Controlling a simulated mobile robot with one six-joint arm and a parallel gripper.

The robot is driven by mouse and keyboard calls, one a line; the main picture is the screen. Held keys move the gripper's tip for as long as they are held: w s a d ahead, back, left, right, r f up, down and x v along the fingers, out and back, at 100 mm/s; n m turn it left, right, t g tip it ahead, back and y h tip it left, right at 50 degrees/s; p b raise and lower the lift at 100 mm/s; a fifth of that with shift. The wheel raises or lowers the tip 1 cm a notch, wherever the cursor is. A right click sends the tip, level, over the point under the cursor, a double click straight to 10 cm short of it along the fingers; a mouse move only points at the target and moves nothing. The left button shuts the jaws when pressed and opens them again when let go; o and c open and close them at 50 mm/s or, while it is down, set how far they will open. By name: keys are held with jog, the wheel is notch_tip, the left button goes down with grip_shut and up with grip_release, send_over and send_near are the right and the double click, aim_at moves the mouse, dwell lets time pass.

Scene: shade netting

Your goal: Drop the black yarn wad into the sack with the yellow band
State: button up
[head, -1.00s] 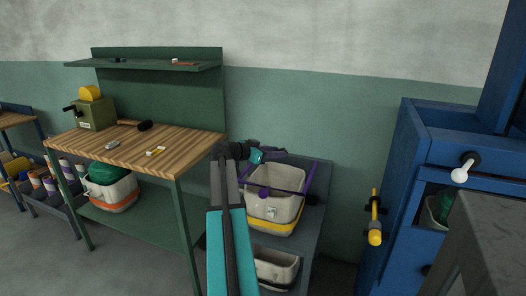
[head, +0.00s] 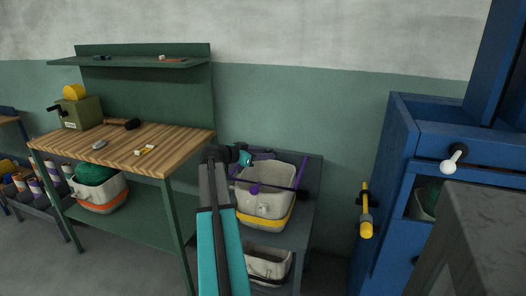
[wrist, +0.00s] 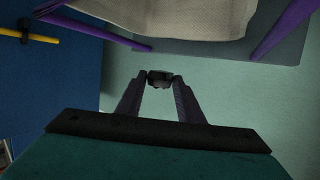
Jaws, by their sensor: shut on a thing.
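The sack with the yellow band (head: 262,206) is pale and open-topped. It stands upright on a grey stand right of the wooden table, with purple bars around its upper part. My gripper (head: 262,155) is behind the sack's rim in the head view, at the end of my teal arm; its fingers are small there. In the wrist view, my gripper (wrist: 160,80) is shut on a small dark lump, the black yarn wad (wrist: 160,78). Pale sack cloth (wrist: 180,14) shows at the top of that view, apart from the wad. The sack's inside is mostly hidden.
A sack with an orange band (head: 100,196) holds something green under the wooden table (head: 110,145). Another pale sack (head: 267,266) is below the yellow-banded one. A blue cabinet (head: 390,200) with a yellow handle (head: 366,222) stands at right. Purple bars (wrist: 285,28) flank the cloth.

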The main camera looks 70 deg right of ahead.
jog(key=shift+f, duration=1.65)
jog(key=o, duration=1.1)
jog(key=v, duration=1.3)
jog(key=shift+a+r, duration=0.2)
jog(key=shift+a, duration=0.15)
jog(key=shift+w, duration=0.1)
